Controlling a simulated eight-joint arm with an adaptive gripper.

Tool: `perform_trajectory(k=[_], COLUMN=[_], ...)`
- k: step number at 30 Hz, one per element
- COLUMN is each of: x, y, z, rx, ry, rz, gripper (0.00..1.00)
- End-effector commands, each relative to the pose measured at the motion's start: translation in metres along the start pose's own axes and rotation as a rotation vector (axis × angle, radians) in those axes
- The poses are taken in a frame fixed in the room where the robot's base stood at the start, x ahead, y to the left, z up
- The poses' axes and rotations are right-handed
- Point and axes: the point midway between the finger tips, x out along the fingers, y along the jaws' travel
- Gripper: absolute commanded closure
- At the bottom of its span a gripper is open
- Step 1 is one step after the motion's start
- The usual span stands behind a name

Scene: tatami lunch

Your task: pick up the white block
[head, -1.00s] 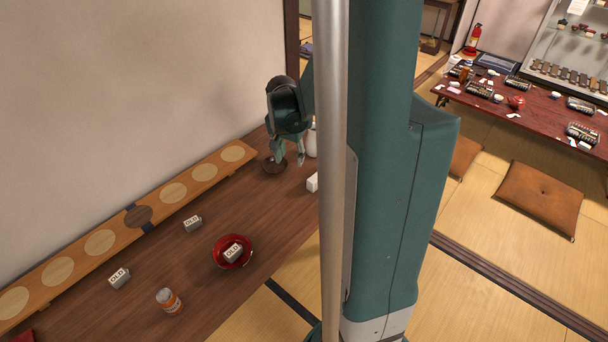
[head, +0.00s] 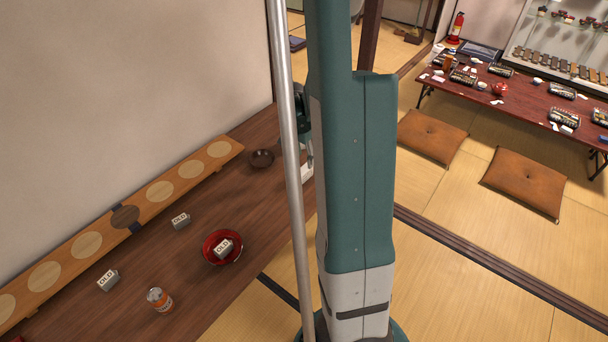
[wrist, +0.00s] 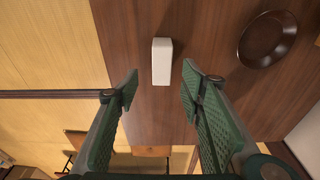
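The white block (wrist: 162,61) stands on the brown wooden table (wrist: 205,40) in the wrist view, just beyond and between my fingertips. In the head view the white block (head: 306,173) shows only in part beside my arm. My gripper (wrist: 160,90) is open, with its two green fingers apart and nothing between them. In the head view my gripper (head: 308,150) is mostly hidden behind my arm and the metal pole.
A dark round bowl (wrist: 267,39) lies right of the block. On the table are a red bowl (head: 208,252) holding a grey block marked OLD, two more such blocks (head: 181,221), and an orange-labelled jar (head: 159,300). A plank with round discs (head: 90,244) runs along the wall.

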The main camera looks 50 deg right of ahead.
Motion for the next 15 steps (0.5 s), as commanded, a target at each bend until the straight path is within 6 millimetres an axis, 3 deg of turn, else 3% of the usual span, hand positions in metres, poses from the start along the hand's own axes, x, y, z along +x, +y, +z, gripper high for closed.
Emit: perform_trajectory(k=[15], x=[0.023], y=[-0.001], z=[0.0], rx=[-0.001], ry=[0.0], rz=[0.0], gripper=[0.61])
